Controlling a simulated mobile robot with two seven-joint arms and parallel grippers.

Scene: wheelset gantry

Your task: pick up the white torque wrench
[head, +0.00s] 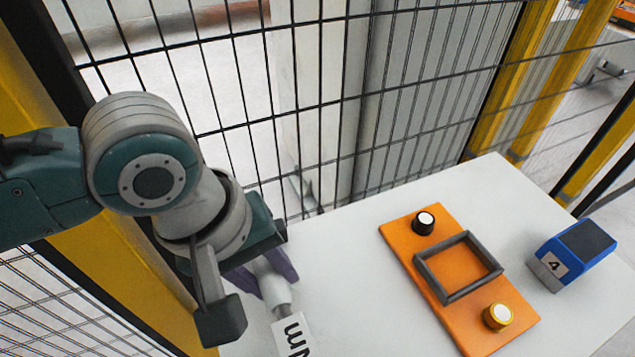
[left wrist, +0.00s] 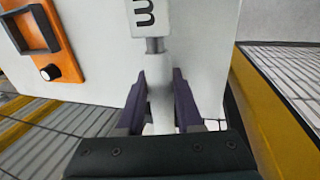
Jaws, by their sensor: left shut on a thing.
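The white torque wrench (head: 279,294) is at the lower middle of the head view, with a white tag lettered in black at its lower end. My left gripper (head: 270,277) has its purple fingers shut around the wrench's white shaft. In the left wrist view, the wrench (left wrist: 161,85) runs straight up between the two fingers of my left gripper (left wrist: 158,98), its grey neck and tag beyond them. I cannot tell whether the wrench touches the white table. My right gripper is not in view.
The white table (head: 350,250) carries an orange board (head: 450,318) with a grey frame, a black knob and a yellow knob. A blue box marked 4 (head: 572,254) stands to its right. A black mesh fence (head: 400,110) with yellow posts runs behind the table.

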